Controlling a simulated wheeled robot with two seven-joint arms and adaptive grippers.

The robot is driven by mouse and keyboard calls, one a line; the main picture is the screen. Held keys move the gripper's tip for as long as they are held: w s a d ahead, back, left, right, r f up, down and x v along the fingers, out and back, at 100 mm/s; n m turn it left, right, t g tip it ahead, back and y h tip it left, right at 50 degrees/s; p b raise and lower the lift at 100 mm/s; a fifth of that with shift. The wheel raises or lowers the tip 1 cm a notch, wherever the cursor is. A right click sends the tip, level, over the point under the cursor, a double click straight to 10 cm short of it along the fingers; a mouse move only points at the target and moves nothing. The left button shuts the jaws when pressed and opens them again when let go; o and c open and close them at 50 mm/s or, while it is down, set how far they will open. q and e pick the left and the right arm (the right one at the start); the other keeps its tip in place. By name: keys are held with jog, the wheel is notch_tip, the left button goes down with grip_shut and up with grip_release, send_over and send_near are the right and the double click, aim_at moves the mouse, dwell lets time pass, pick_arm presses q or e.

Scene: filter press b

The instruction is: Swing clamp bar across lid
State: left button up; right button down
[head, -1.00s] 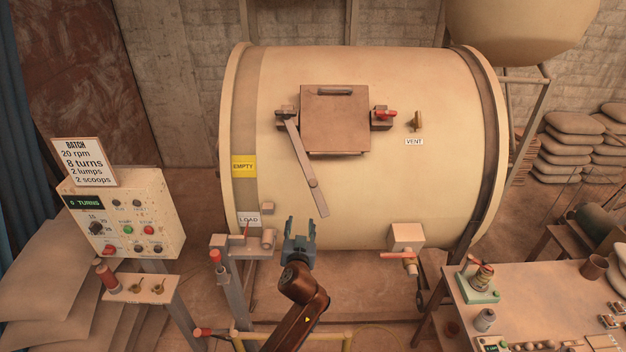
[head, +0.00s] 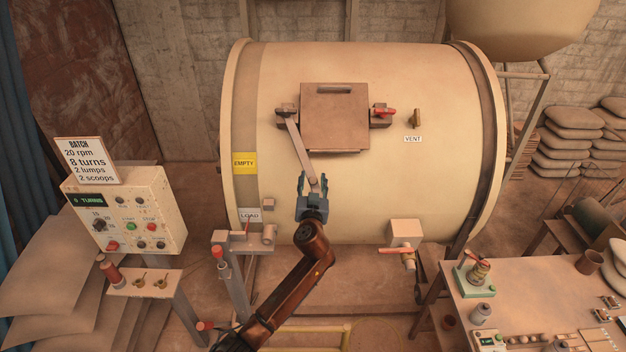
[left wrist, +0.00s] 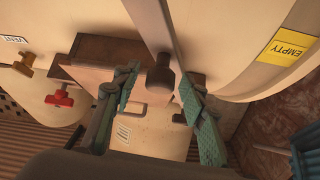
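The brown square lid (head: 335,118) sits on the front of the cream drum, with a slot-like handle near its top. The clamp bar (head: 298,140) is pivoted at the lid's left and hangs down and slightly right, not across the lid. My left gripper (head: 313,183) is at the bar's lower free end. In the left wrist view, the bar (left wrist: 150,25) ends in a dark knob (left wrist: 160,77) between the open fingers (left wrist: 160,92), with gaps visible on both sides. The gripper hides the bar's end in the head view. My right gripper is not in view.
A red-handled catch (head: 383,112) stands at the lid's right, with a brass vent valve (head: 415,118) beyond it. A control box (head: 128,215) is at left. A red-handled valve (head: 405,250) is below right. The drum face right of the gripper is clear.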

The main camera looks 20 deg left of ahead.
pick_arm(q)
jog(key=shift+c, duration=0.7)
grip_shut()
